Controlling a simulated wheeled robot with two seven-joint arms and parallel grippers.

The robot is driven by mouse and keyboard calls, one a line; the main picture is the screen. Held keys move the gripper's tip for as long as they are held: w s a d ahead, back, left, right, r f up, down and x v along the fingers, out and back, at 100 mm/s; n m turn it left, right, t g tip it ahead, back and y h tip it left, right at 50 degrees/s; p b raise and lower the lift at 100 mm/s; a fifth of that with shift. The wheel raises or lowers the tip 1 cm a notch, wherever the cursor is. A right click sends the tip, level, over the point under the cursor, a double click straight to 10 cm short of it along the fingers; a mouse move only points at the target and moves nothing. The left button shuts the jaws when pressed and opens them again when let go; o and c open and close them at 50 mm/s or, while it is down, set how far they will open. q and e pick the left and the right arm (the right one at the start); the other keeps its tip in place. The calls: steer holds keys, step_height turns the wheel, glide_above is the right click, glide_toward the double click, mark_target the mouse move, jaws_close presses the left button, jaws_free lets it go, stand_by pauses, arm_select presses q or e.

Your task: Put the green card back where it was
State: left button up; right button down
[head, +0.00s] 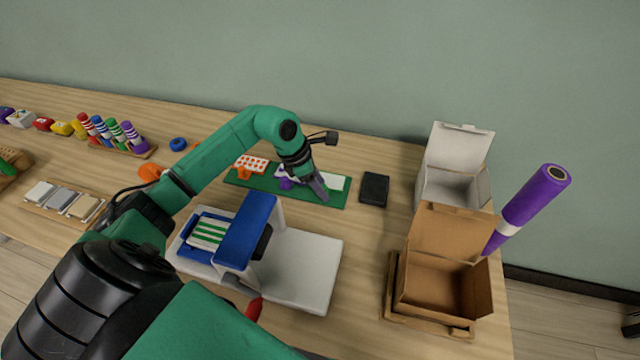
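A card with green and white stripes (207,233) lies in the blue tray of a white and blue machine (248,230) at the centre of the table. A green mat (237,179) lies behind the machine. On it are a white card with red dots (252,163), a partly hidden white and purple piece (285,182) and a plain white card (335,182). My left gripper (320,192) points down over the right part of the mat, away from the striped card. Its fingers are dark and small, so I cannot tell whether they are open. My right gripper is out of view.
A black block (374,189) sits right of the mat. Open white (455,186) and brown (440,283) boxes stand at the table's right, beside a tilted purple roll (530,208). Striped rolls (110,133) and a card rack (62,202) are at left.

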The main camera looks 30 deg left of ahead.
arm_select(q)
steer(key=shift+r, duration=0.1)
steer(key=shift+a+r+p, duration=0.2)
steer(key=shift+r+p, duration=0.45)
steer(key=shift+r, duration=0.25)
steer(key=b+v, duration=0.1)
steer(key=v, duration=1)
steer(key=shift+b, duration=0.3)
steer(key=shift+s, duration=0.15)
